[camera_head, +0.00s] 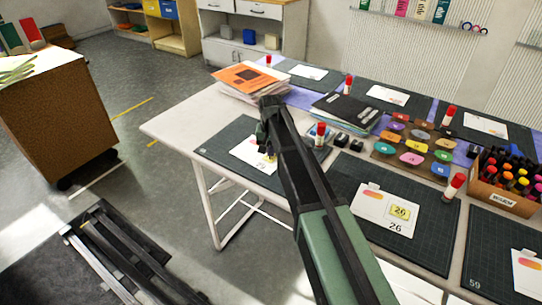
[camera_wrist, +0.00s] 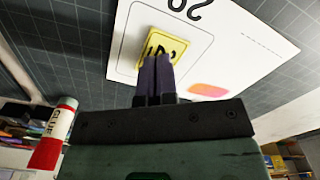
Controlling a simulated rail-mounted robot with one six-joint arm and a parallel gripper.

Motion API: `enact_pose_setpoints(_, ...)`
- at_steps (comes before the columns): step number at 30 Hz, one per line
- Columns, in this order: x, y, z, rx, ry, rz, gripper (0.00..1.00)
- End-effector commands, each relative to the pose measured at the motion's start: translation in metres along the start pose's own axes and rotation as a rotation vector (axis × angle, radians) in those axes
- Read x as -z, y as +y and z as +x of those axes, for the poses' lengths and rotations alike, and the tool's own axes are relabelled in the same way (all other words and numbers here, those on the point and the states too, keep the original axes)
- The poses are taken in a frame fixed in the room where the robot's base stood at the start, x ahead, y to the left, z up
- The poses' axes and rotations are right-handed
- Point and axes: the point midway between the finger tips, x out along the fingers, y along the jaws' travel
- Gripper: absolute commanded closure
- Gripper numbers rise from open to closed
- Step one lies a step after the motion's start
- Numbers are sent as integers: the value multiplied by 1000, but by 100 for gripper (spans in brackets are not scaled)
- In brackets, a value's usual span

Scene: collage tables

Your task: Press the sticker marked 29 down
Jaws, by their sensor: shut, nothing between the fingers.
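The yellow sticker (camera_wrist: 186,44) lies on a white sheet (camera_wrist: 245,40) in the wrist view, inside a printed rounded outline. Its number is mostly hidden by my fingers, and the large number on the sheet is upside down and cut off by the frame edge. My gripper (camera_wrist: 157,62) is shut and empty, with its fingertips over the sticker. I cannot tell if they touch it. In the head view, the sheet (camera_head: 246,156) lies on a dark mat near the table's left end, with my gripper (camera_head: 265,142) above it and the sticker mostly hidden.
A glue stick (camera_wrist: 52,135) with a red cap stands beside the mat, also in the head view (camera_head: 320,134). A paper stack (camera_head: 250,80) and black folders (camera_head: 345,110) lie behind. A sheet with a yellow sticker marked 26 (camera_head: 400,212) lies to the right.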

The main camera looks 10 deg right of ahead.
Motion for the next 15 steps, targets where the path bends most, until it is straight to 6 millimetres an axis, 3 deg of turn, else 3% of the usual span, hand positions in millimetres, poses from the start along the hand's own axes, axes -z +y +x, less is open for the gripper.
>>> enact_pose_setpoints(3,0,0,-20,0,0,0,100)
enact_pose_setpoints(15,0,0,-61,0,0,0,100)
